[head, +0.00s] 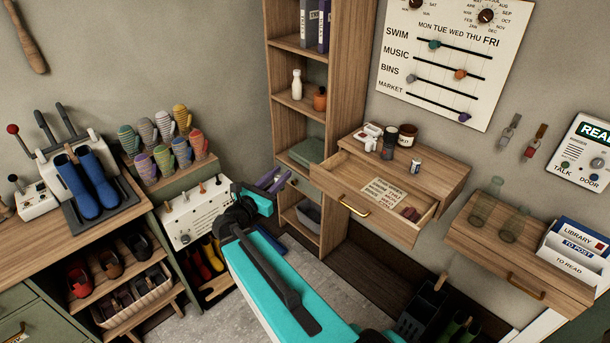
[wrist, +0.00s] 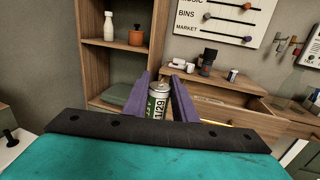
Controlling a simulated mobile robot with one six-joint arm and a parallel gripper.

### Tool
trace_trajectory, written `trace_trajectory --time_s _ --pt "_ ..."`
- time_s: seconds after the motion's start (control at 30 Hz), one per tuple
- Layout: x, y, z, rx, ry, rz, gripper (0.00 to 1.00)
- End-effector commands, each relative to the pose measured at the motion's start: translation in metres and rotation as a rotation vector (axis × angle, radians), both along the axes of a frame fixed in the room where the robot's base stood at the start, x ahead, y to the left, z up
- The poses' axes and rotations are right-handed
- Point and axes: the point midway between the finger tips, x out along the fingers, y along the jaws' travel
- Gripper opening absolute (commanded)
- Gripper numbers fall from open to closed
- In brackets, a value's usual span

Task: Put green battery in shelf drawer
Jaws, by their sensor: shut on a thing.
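My gripper (wrist: 162,98) has purple fingers shut on the green battery (wrist: 158,104), an upright cylinder with a silver top and a green-and-white label. In the head view my gripper (head: 272,181) is in front of the tall shelf, and the battery cannot be made out. The drawer (head: 426,221) under the wall shelf (head: 445,172) is pulled open, to the right of my gripper. It holds a printed paper (head: 384,192) and a small reddish object (head: 410,214). A second wall unit at the right has a shut drawer (head: 518,278).
The tall shelf (head: 283,125) stands left of the open drawer, with a folded green cloth (head: 307,151) on one board. Jars (head: 407,134) and small items stand on the wall shelf. Glass jars (head: 486,200) stand on the right unit. A boot bench is at the left.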

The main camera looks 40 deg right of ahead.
Motion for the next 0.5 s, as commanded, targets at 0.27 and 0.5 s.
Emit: trace_trajectory --time_s 0.27,0.5 --pt "0.031 0.078 -0.006 0.002 0.001 0.101 0.0" --pt "0.048 0.144 -0.01 0.005 0.004 0.184 0.0"
